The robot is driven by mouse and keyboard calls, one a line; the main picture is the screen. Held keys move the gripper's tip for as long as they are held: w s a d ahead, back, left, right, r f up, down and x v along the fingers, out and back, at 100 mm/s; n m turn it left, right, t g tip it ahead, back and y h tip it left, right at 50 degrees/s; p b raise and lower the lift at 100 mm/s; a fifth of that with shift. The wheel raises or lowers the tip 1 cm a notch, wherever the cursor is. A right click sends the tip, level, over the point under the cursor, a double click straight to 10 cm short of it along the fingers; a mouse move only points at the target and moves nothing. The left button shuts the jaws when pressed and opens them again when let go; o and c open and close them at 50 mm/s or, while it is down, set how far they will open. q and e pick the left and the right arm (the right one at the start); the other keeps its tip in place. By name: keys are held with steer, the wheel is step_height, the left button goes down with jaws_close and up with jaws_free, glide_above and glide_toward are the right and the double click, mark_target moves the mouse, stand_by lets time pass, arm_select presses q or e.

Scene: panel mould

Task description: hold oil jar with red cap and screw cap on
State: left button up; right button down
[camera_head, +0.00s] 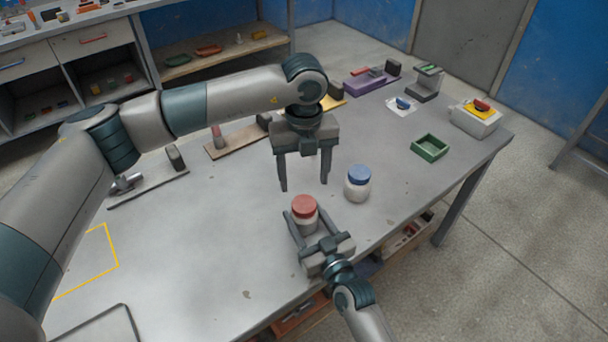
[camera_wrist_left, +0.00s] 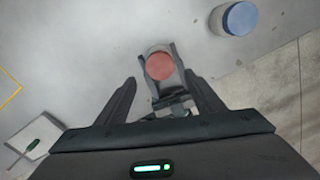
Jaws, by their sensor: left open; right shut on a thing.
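The oil jar (camera_head: 306,222) stands on the table with its red cap (camera_head: 304,205) on top; how tightly the cap sits cannot be told. My right gripper (camera_head: 302,224) is shut on the jar body from the front, below the cap. My left gripper (camera_head: 305,186) is open and empty, pointing down above and behind the jar. In the left wrist view the red cap (camera_wrist_left: 160,66) lies ahead of and between my left fingers (camera_wrist_left: 160,88), apart from them. My right gripper's fingers flank the jar there.
A similar jar with a blue cap (camera_head: 358,176) stands close to the right of my left gripper. A green tray (camera_head: 430,148) is farther right. A yellow outlined area (camera_head: 100,262) lies at left. Fixtures line the back edge. The table's middle left is clear.

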mark_target(304, 203)
arm_select(q)
steer(key=shift+f, duration=0.1)
stand_by(0.3)
steer(key=shift+f, duration=3.95)
steer(key=shift+c, duration=0.2)
steer(key=c, duration=1.1)
steer(key=shift+o, duration=0.2)
